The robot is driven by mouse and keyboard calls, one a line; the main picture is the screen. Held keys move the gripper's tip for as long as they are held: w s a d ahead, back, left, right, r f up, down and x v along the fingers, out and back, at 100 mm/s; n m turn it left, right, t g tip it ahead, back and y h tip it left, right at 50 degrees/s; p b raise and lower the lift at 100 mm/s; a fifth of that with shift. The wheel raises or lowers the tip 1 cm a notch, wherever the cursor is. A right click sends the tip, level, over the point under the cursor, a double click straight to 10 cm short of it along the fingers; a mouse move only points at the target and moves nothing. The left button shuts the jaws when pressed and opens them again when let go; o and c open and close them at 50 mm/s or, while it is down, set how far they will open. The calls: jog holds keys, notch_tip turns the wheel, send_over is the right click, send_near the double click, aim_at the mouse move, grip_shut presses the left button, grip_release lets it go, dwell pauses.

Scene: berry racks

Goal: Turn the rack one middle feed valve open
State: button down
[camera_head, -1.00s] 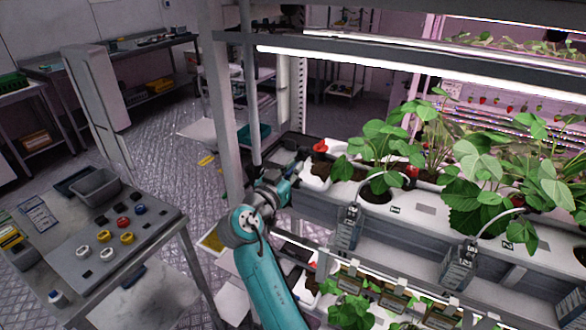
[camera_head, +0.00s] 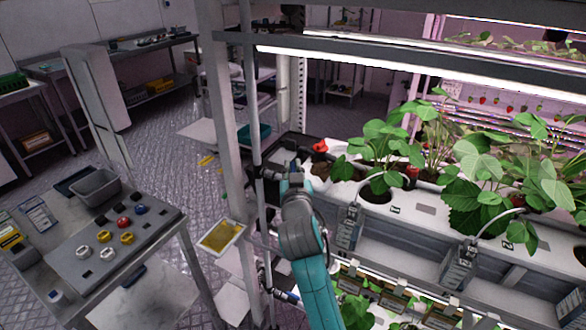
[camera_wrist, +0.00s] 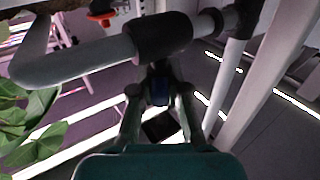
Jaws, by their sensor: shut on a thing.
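My gripper (camera_head: 268,186) is at the upright grey pipe (camera_head: 257,120) at the rack's near left corner. In the wrist view my gripper (camera_wrist: 160,98) has its two dark fingers on either side of a small dark blue piece (camera_wrist: 159,90), which looks like the valve's handle. The fingers are shut on it. It sits just below a black pipe fitting (camera_wrist: 163,36), joined to a grey bent pipe (camera_wrist: 75,62). In the head view my wrist and gripper hide the handle, so its angle cannot be told there. A lower fitting with a blue part (camera_head: 287,296) shows further down the pipe.
A rack post (camera_head: 222,110) stands just left of the pipe. A red knob (camera_head: 320,147) and leafy plants (camera_head: 385,145) are on the white trough to the right. A side table (camera_head: 150,235) with coloured knobs stands at the left, with open floor behind it.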

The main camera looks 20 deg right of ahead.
jog(key=n+y, duration=0.2)
jog(key=y, duration=0.1)
jog(key=n+y, duration=0.2)
jog(key=y, duration=0.1)
jog(key=shift+d+y, duration=0.15)
jog(key=shift+y, duration=0.15)
jog(key=shift+n+g+y, duration=0.3)
jog(key=shift+n+y, duration=0.9)
jog(key=shift+y, duration=0.4)
jog(key=shift+f+n+y, duration=0.1)
jog(key=shift+n+y, duration=0.3)
jog(key=shift+y, duration=0.2)
jog(key=c, duration=1.2)
grip_release()
jog(key=shift+o, duration=0.2)
jog(key=v, duration=1.1)
jog(key=shift+s+r, duration=0.25)
jog(key=shift+s, duration=0.15)
jog(key=shift+d, duration=0.1)
